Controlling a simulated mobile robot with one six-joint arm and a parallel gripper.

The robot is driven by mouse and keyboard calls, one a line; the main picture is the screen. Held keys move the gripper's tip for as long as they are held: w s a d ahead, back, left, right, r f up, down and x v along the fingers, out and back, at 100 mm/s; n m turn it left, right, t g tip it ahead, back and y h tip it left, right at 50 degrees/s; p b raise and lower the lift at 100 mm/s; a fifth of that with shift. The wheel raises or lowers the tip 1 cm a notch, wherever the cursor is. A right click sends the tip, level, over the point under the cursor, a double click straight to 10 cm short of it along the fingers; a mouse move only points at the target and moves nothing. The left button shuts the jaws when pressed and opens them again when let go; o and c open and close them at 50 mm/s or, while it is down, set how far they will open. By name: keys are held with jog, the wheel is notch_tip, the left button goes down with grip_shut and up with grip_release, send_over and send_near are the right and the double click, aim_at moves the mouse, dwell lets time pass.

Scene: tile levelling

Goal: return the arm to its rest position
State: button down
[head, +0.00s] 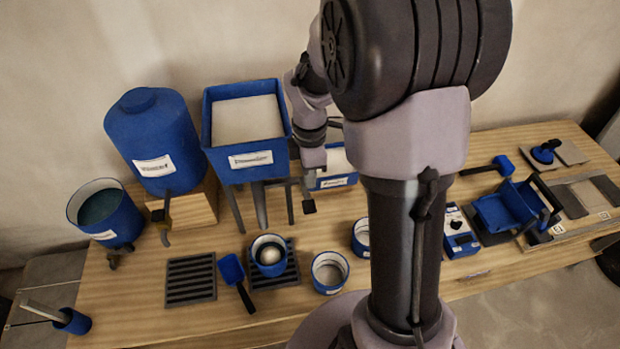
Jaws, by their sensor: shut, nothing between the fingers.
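My arm rises at the centre of the head view and reaches back and down to the left of its column. My gripper (308,204) hangs over the table just right of the blue hopper (217,122) on legs, in front of a small blue bin (347,181). Its fingers look small and dark, with nothing seen between them. My arm hides part of the table and of the small bin.
The wooden table (330,226) holds a blue tank (150,135), a cup with a pale ball (269,254), an empty-looking cup (329,271), a blue scoop (236,277), a blue device (460,235) and a blue cradle (507,207). Tiles (577,199) lie at the right.

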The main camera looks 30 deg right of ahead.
dwell(0.3)
jog(key=s+a+r+m+t+y+b, duration=0.1)
jog(key=s+a+r+m+t+b, duration=0.2)
jog(key=s+a+m, duration=0.3)
jog(key=s+a+r+m+t+y+b, duration=0.1)
jog(key=s+a+r+m+b, duration=0.3)
jog(key=s+m, duration=0.6)
jog(key=a+r+m+t, duration=0.1)
jog(key=a+r+m, duration=0.1)
jog(key=a+m, duration=0.1)
jog(key=shift+s+a+t, duration=0.15)
jog(key=shift+s+t, duration=0.2)
jog(key=shift+t, duration=0.05)
jog(key=shift+r, duration=0.1)
